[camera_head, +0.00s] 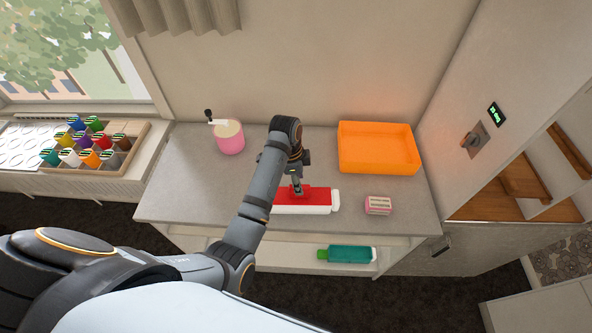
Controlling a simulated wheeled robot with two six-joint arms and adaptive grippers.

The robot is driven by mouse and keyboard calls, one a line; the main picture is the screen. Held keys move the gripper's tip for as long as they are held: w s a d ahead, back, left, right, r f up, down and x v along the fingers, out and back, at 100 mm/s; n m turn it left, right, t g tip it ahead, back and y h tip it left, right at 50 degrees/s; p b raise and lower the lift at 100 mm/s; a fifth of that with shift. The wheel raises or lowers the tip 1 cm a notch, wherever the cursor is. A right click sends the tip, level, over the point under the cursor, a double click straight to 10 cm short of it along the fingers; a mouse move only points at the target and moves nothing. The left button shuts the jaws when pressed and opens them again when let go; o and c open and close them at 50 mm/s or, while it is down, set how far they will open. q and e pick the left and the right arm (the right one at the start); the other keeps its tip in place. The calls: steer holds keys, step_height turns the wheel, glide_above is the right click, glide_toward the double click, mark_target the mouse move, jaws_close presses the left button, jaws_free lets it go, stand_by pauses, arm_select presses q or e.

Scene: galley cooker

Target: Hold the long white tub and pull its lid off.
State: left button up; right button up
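A long white tub (300,209) with red on its upper side lies on the grey counter (185,190), near the front edge. Its right end is white. The red part looks like the lid, but I cannot be sure where the lid ends. My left gripper (298,190) points down over the tub, with its fingertips at the red part. The fingers are too small and partly hidden, so I cannot tell whether they grip it. My arm hides the tub's left end. My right gripper is not in view.
An orange tray (380,168) stands at the back right, with a small pink and white box (378,205) in front. A teal bottle (348,254) lies on the shelf below. The counter's left part is clear.

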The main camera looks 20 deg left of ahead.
arm_select(q)
step_height(320, 180, down, 2)
steer(key=shift+s+d+f, duration=0.1)
steer(key=shift+d+f, duration=0.05)
steer(key=shift+f, duration=0.6)
steer(key=shift+c, duration=0.4)
jaws_close()
steer(key=shift+o, duration=0.4)
jaws_free()
steer(key=r, duration=0.5)
steer(key=a+r, duration=0.1)
steer(key=r, duration=0.1)
steer(key=shift+s+r, duration=0.1)
steer(key=shift+r, duration=0.2)
